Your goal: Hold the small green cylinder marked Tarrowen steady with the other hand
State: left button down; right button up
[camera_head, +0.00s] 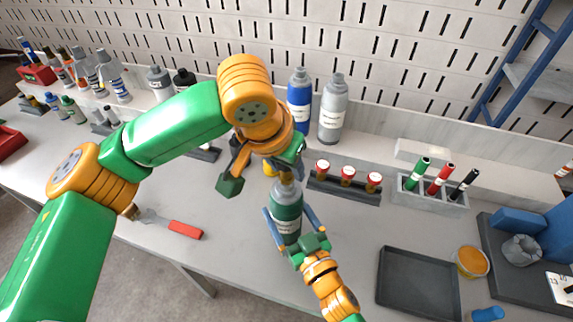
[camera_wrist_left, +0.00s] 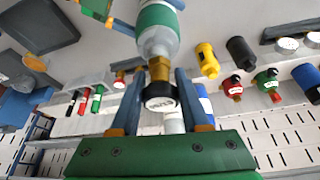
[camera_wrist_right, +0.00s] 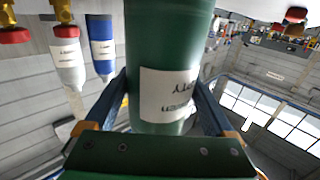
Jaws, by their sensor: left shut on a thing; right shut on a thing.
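The small green cylinder (camera_head: 287,212) stands upright in the middle of the bench, with a grey shoulder and a white label. In the right wrist view its green body (camera_wrist_right: 168,45) fills the middle; the label is upside down and only partly readable. My right gripper (camera_head: 290,216) is shut around its body from the front, one blue finger on each side. My left gripper (camera_wrist_left: 160,82) is at its top. In the left wrist view its fingers flank the brass valve and black cap (camera_wrist_left: 160,96). In the head view the left wrist hides this top.
A blue bottle (camera_head: 299,88) and a grey bottle (camera_head: 333,108) stand behind. A rack of red-capped pieces (camera_head: 345,190) and a marker holder (camera_head: 433,199) are to the right. A dark tray (camera_head: 418,283) lies front right; a red-handled tool (camera_head: 185,229) lies left.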

pick_arm(q)
jog(key=n+y, duration=0.1)
jog(key=n, duration=0.2)
jog(key=shift+n, duration=0.3)
jog(key=shift+y, duration=0.3)
jog(key=n+y, duration=0.1)
jog(key=n, duration=0.3)
jog(key=shift+y, duration=0.3)
jog(key=shift+n+y, duration=0.3)
jog(key=shift+n, duration=0.8)
jog(key=shift+r+n+y, duration=0.1)
jog(key=shift+n+y, duration=0.2)
jog(key=shift+n, duration=0.5)
jog(key=n+g+y, duration=0.1)
jog(key=n, duration=0.3)
jog(key=shift+c, duration=2.3)
grip_release()
